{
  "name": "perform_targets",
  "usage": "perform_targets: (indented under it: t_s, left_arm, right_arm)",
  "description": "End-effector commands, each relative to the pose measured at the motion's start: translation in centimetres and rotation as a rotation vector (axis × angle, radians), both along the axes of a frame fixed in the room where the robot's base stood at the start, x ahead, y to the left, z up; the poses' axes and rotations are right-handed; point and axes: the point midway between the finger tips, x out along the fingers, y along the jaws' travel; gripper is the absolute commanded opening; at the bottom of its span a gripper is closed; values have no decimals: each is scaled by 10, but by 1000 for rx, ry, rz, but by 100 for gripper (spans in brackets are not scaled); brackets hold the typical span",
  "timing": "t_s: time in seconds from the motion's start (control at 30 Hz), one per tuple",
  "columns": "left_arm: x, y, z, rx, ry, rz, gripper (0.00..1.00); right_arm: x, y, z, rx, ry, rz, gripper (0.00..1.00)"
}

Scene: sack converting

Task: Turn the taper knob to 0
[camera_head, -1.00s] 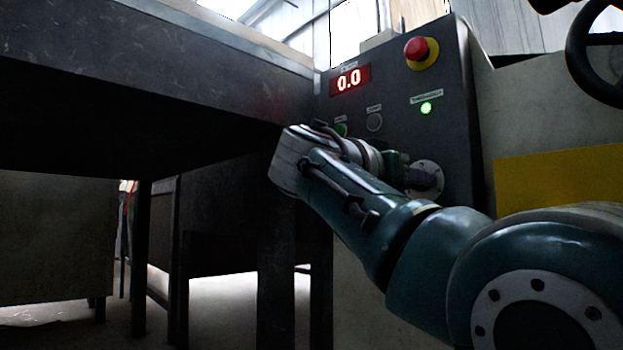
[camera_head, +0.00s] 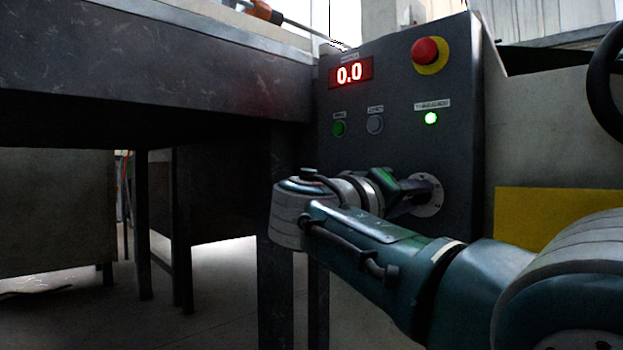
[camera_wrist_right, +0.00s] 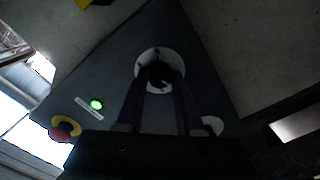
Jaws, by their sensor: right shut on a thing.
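The taper knob (camera_wrist_right: 158,75) is a dark knob on a pale round dial plate (camera_head: 436,197), low on the dark control panel (camera_head: 459,144). My right gripper (camera_wrist_right: 158,84) is shut on the knob, one finger on each side of it in the right wrist view. In the head view my right gripper (camera_head: 424,193) reaches the dial from the left, and my wrist partly hides it. The red display (camera_head: 350,73) above reads 0.0. The dial's markings are too small and dark to read. My left gripper is not in view.
A red emergency button (camera_head: 425,50) on a yellow base, a lit green lamp (camera_head: 431,118), a green button (camera_head: 339,129) and a grey button (camera_head: 375,124) are on the panel. A dark metal table (camera_head: 160,68) stands left of it. A black handwheel (camera_head: 604,80) is at the upper right.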

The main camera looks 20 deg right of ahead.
Motion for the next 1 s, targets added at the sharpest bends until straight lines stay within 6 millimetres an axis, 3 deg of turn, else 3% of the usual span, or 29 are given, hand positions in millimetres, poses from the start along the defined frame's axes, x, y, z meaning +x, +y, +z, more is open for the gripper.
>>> perform_targets:
  t_s: [0.4, 0.93, 0.97, 1.0]
  left_arm:
    - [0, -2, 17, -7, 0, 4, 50]
    - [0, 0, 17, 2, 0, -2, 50]
    - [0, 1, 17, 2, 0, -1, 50]
    - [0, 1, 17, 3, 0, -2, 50]
  right_arm:
    - [0, 0, 2, -72, 169, 0, 0]
    - [0, 0, 1, -82, 191, 0, 0]
    - [0, 0, 1, -82, 191, 0, 37]
    - [0, 0, 1, -81, 190, 0, 42]
